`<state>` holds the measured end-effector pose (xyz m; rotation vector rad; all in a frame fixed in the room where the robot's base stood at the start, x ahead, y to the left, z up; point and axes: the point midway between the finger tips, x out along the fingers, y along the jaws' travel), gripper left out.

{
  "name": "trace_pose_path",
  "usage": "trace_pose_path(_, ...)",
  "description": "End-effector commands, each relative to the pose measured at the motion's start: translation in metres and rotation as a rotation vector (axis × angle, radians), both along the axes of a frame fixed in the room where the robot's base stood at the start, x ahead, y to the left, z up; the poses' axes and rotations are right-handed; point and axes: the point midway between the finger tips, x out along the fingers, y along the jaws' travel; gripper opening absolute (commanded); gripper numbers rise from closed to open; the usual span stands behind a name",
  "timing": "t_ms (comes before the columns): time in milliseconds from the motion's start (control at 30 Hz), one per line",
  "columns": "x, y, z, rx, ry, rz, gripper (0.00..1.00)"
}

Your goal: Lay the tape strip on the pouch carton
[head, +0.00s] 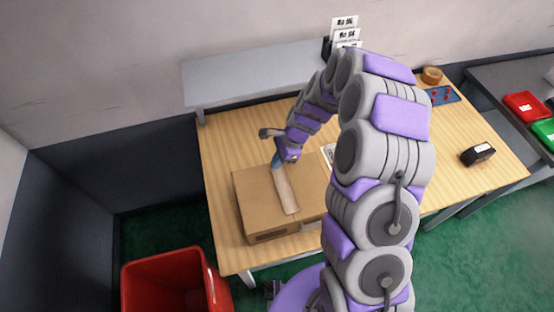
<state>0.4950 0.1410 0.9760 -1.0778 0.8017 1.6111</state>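The pouch carton (253,198) is a closed brown cardboard box on the near left part of the wooden table. A long tan tape strip (286,192) with a blue far end runs across its top, from the far edge toward the near edge. I cannot tell whether the strip lies flat along its whole length. My gripper (279,152) is at the strip's blue end, by the carton's far edge. Its fingers are small and partly hidden, so I cannot tell whether they are shut on the strip. My arm hides the right side of the carton.
A grey raised shelf (255,76) runs along the back. Label cards (345,32), a tape roll (432,75), a blue pad (444,95) and a black device (477,154) stand right. A red bin (165,282) is at front left. Red and green trays (524,105) are far right.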

Motion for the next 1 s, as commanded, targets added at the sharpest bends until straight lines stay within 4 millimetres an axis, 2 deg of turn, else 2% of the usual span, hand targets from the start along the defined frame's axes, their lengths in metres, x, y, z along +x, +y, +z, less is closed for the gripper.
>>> trace_pose_path(300,0.0,-0.0001,-0.0006,0.0,0.0,0.0,0.0)
trace_pose_path(633,0.0,0.0,-0.0006,0.0,0.0,0.0,0.31)
trace_pose_path(867,0.0,-0.0001,-0.0003,0.0,0.0,0.0,0.31)
trace_pose_path(1000,0.0012,-0.0029,0.0067,0.0,-0.001,0.0,0.31)
